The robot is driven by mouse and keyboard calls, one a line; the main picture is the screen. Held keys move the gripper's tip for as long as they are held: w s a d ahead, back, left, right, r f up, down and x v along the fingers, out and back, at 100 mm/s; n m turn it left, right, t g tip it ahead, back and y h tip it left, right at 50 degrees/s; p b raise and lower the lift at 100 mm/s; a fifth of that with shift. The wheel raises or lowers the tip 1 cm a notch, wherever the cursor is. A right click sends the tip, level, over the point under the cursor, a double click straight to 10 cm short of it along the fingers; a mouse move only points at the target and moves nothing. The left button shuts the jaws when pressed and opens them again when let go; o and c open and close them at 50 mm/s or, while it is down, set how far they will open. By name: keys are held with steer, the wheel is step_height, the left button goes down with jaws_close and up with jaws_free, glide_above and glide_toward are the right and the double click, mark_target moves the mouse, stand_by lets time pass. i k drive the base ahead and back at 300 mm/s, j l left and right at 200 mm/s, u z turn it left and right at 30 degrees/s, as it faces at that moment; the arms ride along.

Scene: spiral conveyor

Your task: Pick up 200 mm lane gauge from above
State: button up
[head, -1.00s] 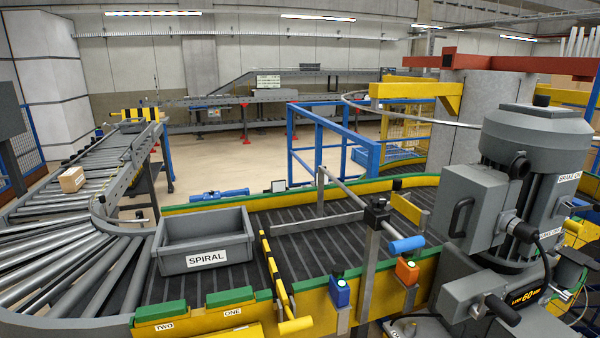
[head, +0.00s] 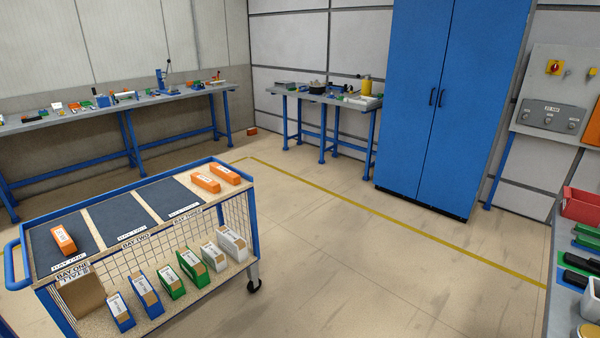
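I cannot make out a 200 mm lane gauge for certain; the labels on the small pieces are too small to read. A blue trolley (head: 140,250) stands at the left with dark mats in bays on top. One orange labelled block (head: 64,239) lies in bay one at the near left. Two more orange blocks, one (head: 207,184) in front of the other (head: 225,174), lie at the top's far right end. The lower shelf carries blue (head: 120,312), green (head: 169,280) and white (head: 214,257) labelled blocks. My gripper is not in view.
A long workbench (head: 130,103) with tools runs along the left wall, and a smaller bench (head: 330,99) stands behind. A tall blue cabinet (head: 450,100) is shut. A bench with a red bin (head: 581,204) edges in at right. The middle floor is open, crossed by a yellow line.

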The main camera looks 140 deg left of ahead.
mark_target(212, 186)
steer(key=u, duration=4.7)
steer(key=i+l+z, duration=0.1)
steer(key=l+z, duration=0.2)
steer(key=l, duration=0.2)
